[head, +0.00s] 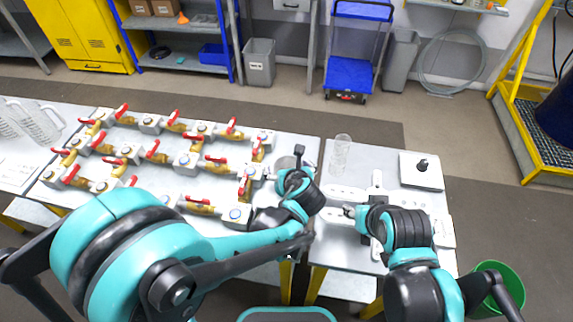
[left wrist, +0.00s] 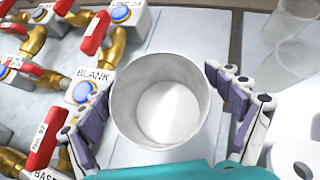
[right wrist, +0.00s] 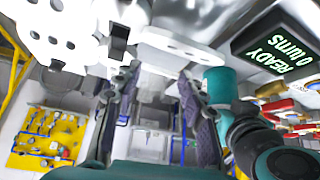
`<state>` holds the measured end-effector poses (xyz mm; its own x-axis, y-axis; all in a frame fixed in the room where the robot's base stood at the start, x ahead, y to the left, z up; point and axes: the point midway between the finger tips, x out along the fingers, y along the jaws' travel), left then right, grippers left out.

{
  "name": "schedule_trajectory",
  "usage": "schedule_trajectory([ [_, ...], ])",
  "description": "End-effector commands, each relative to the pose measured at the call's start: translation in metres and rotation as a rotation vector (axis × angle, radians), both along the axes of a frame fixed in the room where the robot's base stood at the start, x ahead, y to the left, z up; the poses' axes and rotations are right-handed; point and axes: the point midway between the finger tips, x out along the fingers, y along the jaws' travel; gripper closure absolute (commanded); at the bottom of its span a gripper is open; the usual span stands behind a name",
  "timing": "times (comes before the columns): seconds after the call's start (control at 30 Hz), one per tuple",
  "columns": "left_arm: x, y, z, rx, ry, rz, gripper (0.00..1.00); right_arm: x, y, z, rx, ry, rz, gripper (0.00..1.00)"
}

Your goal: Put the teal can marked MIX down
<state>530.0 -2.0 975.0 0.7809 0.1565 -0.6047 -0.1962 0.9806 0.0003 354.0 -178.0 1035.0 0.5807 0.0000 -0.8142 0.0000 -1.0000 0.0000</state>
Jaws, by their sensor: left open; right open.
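A round open-topped can (left wrist: 125,120) with a pale grey inside stands between the fingers of my left gripper (left wrist: 160,98) in the left wrist view. Its rim also shows in the head view (head: 287,162), by the right edge of the left table. The fingers are open on both sides of it; I cannot tell whether they touch it.
The left table (head: 150,185) holds rows of brass valves with red handles. A clear cylinder (head: 340,155) and a white box with a black knob (head: 421,171) stand on the right table. A display (right wrist: 275,48) reads READY, 0 turns. A green bin (head: 497,285) stands at right.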

Motion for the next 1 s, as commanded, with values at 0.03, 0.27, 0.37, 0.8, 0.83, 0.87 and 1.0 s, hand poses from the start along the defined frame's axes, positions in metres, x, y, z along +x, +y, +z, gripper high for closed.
schedule_trajectory([
  [0.03,-0.008,-0.002,0.009,0.001,-0.001,-0.004,0.09,0.0,0.0,0.006,0.0,0.0,0.0,0.59],
  [0.27,-0.049,-0.011,0.042,0.001,-0.001,-0.006,0.09,0.0,0.0,0.023,0.0,0.0,0.0,0.59],
  [0.37,-0.064,-0.013,0.052,0.001,-0.001,-0.004,0.09,0.0,0.0,0.029,0.0,0.0,0.0,0.59],
  [0.8,-0.084,-0.012,0.065,-0.026,0.002,0.024,0.09,0.0,0.0,0.034,0.0,0.0,0.0,0.59],
  [0.83,-0.084,-0.008,0.066,-0.052,0.005,0.047,0.09,0.0,0.0,0.034,0.0,0.0,0.0,0.59],
  [0.87,-0.083,-0.002,0.066,-0.088,0.007,0.081,0.09,0.0,0.0,0.034,0.0,0.0,0.0,0.59],
  [1.0,-0.089,0.045,0.07,-0.416,0.025,0.388,0.09,0.0,0.0,0.034,0.0,0.0,0.0,0.59],
])
